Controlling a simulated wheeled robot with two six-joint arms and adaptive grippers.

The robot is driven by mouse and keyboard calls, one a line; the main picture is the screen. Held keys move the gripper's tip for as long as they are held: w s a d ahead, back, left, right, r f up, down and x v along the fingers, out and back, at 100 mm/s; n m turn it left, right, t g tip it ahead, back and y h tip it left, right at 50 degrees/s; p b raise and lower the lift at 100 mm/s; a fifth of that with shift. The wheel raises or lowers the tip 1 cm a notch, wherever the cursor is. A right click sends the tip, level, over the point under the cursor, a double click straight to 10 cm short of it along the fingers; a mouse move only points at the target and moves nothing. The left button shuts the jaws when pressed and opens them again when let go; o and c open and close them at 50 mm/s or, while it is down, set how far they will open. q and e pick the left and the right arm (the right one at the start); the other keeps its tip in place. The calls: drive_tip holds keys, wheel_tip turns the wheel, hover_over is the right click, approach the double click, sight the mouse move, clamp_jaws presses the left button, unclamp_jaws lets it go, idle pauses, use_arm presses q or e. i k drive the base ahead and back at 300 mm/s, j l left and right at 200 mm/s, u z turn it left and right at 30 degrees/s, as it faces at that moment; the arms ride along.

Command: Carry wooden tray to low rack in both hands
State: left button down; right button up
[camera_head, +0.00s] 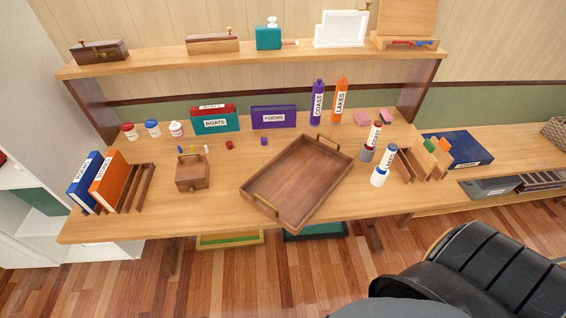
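The wooden tray (290,178) is brown, rectangular and empty. It lies turned at an angle on the desk, right of the middle, with a brass handle at its near-left end and another at its far-right end. Its near corner is close to the desk's front edge. No thing here is clearly marked as the low rack; a low wooden unit (525,150) stands at the right with a lower shelf under its top. Neither of my grippers is in view, and nothing touches the tray.
A small wooden box (192,174) stands left of the tray. White-and-dark bottles (382,166) stand just right of it, beside a wooden sorter (418,160). A slatted book holder (130,190) is at the left. A black chair (480,270) blocks the floor at front right.

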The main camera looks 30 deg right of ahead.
sight(514, 145)
drive_tip(key=k+l, duration=0.25)
drive_tip(key=l, duration=0.15)
drive_tip(key=k+l+u, duration=0.15)
drive_tip(key=l, duration=0.25)
drive_tip(key=k+l, duration=0.3)
drive_tip(key=l+u, duration=0.05)
drive_tip(key=l, duration=0.05)
